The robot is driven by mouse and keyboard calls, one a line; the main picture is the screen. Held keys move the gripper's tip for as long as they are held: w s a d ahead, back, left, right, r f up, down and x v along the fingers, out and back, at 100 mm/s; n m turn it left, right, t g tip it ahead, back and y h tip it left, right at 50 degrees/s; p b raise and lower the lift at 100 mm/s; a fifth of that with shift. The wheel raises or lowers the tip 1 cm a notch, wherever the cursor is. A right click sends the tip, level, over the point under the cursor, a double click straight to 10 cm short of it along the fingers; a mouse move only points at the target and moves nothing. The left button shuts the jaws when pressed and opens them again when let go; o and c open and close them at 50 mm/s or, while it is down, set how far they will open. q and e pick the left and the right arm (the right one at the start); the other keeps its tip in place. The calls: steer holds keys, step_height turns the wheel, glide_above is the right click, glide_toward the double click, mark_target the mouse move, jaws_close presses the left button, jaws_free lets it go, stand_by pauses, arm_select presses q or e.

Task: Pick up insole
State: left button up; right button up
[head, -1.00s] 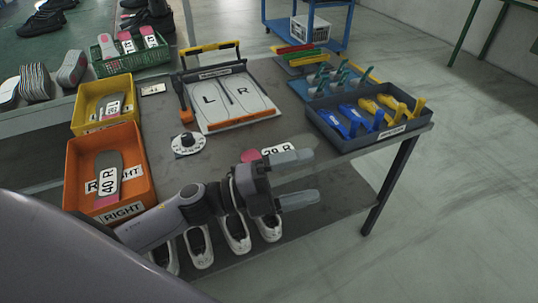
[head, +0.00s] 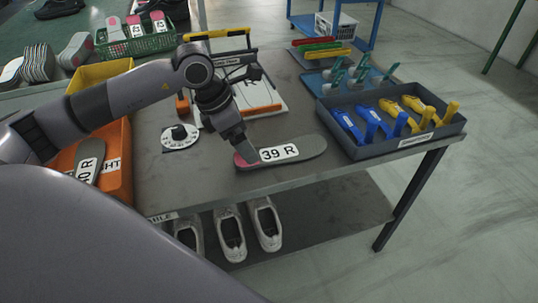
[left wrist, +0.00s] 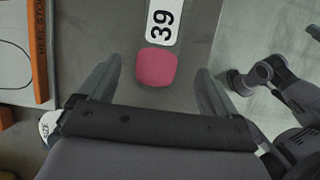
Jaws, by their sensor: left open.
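A grey insole (head: 300,150) with a pink heel and a white "39 R" label lies flat near the table's front edge, heel towards the left. My left gripper (head: 240,150) points down at the heel end in the head view. In the left wrist view the pink heel (left wrist: 157,67) lies between the two spread fingers of my left gripper (left wrist: 159,66), with a gap on each side. The fingers hold nothing. The insole's far end is cut off in that view. My right gripper is not in the head view.
A dark tray (head: 455,128) with blue and yellow tools stands right of the insole. A dial (head: 180,136) lies to the left, beside an orange bin (head: 122,165). A board (head: 270,108) with an orange edge lies behind. Shoes (head: 230,235) stand on the shelf below.

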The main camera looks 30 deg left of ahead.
arm_select(q)
steer(key=x, duration=0.5)
steer(key=shift+w, duration=0.1)
steer(key=c, duration=1.1)
steer(key=shift+r, duration=0.1)
